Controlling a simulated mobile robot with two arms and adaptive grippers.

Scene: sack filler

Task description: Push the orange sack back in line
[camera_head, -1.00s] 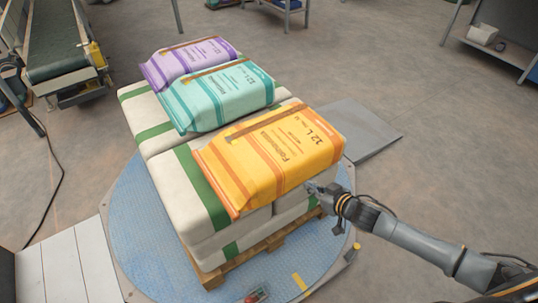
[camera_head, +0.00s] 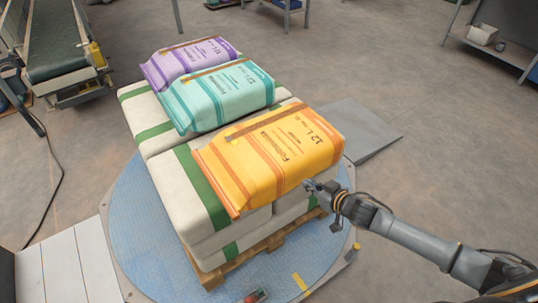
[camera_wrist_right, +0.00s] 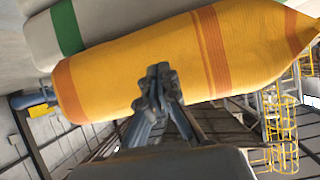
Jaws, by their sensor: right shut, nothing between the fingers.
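The orange sack (camera_head: 270,155) lies on top of the stack of white sacks with green bands (camera_head: 190,190). Its near right side sticks out past the stack's edge. Behind it lie a teal sack (camera_head: 225,97) and a purple sack (camera_head: 185,62), set further left. My right gripper (camera_head: 308,186) is shut and empty at the lower right side of the orange sack. In the right wrist view the orange sack (camera_wrist_right: 120,85) fills the upper middle, and the shut fingertips (camera_wrist_right: 157,72) overlap its side; I cannot tell if they touch. My left gripper is not in view.
The stack stands on a wooden pallet (camera_head: 265,245) on a round blue turntable (camera_head: 145,225). A grey ramp plate (camera_head: 352,122) lies behind right. A conveyor (camera_head: 58,45) stands at the far left. The floor at right is open, with a shelf (camera_head: 500,45) beyond.

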